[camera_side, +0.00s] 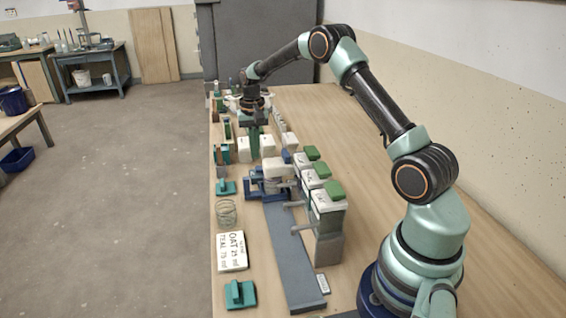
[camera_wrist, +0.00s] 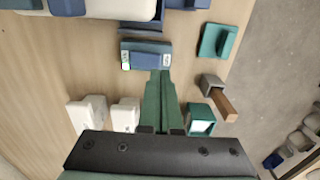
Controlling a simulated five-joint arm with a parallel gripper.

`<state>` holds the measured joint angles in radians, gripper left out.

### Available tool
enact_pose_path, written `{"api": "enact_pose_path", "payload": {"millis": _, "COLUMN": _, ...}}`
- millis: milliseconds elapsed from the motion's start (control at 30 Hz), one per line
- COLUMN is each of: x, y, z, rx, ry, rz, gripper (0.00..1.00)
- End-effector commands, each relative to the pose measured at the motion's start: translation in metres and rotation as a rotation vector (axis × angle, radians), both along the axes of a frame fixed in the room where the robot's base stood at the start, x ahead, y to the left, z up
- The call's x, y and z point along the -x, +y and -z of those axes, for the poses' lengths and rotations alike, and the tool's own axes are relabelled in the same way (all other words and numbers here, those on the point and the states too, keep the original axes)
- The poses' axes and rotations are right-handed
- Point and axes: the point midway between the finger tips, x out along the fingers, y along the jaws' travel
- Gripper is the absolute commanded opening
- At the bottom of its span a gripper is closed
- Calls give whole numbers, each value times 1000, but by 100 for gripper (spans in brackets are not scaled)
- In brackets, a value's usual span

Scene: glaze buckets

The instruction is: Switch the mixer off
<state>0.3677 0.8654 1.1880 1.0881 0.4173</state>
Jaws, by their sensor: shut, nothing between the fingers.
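A dark blue box (camera_wrist: 147,48) with a green-and-white mark at its left end and a pale mark at its right end lies near the top of the wrist view. It looks like the mixer's switch box; its marks are too small to read. My gripper (camera_wrist: 161,73) is shut and empty, its green fingertips at the box's near edge, right of its middle. I cannot tell whether they touch it. In the side view, my gripper (camera_side: 254,150) points down behind the blue mixer frame (camera_side: 259,187), which surrounds a pale bucket (camera_side: 274,171).
A row of dispensers with green lids (camera_side: 334,190) stands right of the grey rail (camera_side: 290,258). The table's right side is clear.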

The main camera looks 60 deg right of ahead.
Motion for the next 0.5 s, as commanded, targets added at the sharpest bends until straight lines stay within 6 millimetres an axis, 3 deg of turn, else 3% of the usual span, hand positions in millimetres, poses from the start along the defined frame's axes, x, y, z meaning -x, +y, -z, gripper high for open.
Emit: {"api": "enact_pose_path", "payload": {"millis": 500, "x": 0, "y": 0, "z": 5, "rx": 0, "ry": 1, "rz": 0, "gripper": 0}}
